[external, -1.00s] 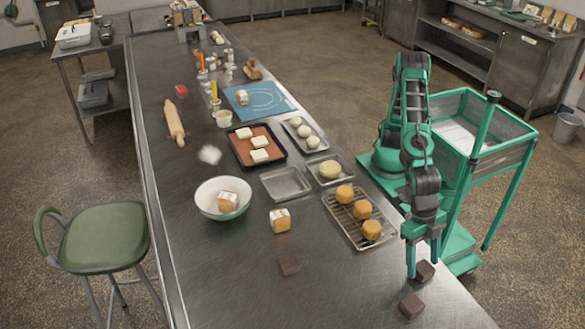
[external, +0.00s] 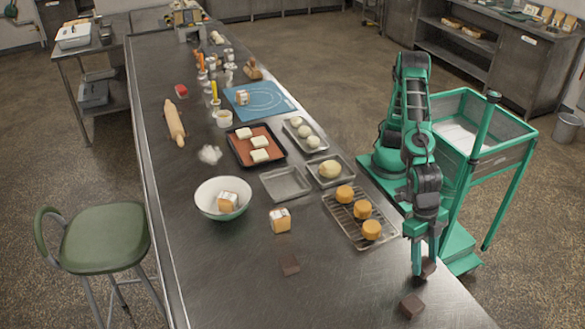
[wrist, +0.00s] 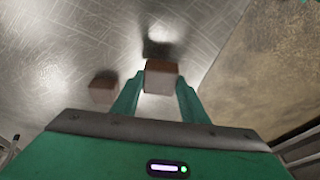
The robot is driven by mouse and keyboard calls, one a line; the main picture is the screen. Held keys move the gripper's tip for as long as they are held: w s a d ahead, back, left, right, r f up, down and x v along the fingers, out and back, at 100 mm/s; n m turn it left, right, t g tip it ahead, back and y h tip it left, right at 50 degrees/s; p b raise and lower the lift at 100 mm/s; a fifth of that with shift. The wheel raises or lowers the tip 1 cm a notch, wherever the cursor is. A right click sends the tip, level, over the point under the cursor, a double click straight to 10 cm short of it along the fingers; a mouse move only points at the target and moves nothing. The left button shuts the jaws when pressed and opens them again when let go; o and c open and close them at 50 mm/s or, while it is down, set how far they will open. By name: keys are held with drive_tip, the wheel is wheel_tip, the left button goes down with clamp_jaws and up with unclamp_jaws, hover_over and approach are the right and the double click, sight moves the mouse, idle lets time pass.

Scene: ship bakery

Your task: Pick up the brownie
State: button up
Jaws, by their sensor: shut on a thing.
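My gripper (external: 423,268) is at the right edge of the steel counter, pointing down. It is shut on a dark brown brownie (external: 430,267), which its fingers partly hide in the external view. In the wrist view the brownie (wrist: 161,72) sits between the two green fingertips, with a dark shadow or reflection just beyond it. I cannot tell for sure whether it is clear of the counter. A second brownie (external: 411,306) lies on the counter nearer the camera, and it shows left of the fingers in the wrist view (wrist: 103,88).
A wire rack (external: 348,222) with round orange cakes stands just behind my gripper. A wrapped loaf piece (external: 280,221), a bowl (external: 204,207) and an empty tray (external: 286,184) stand further left. The counter (external: 340,285) is bare between the left and nearer brownies.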

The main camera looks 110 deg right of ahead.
wheel_tip(320, 180, up, 2)
drive_tip(key=shift+r, duration=0.1)
drive_tip(key=s+a+r, duration=0.3)
drive_tip(key=s+r, duration=0.4)
drive_tip(key=s, duration=0.4)
drive_tip(key=shift+s+a, duration=0.15)
drive_tip(key=shift+a, duration=0.05)
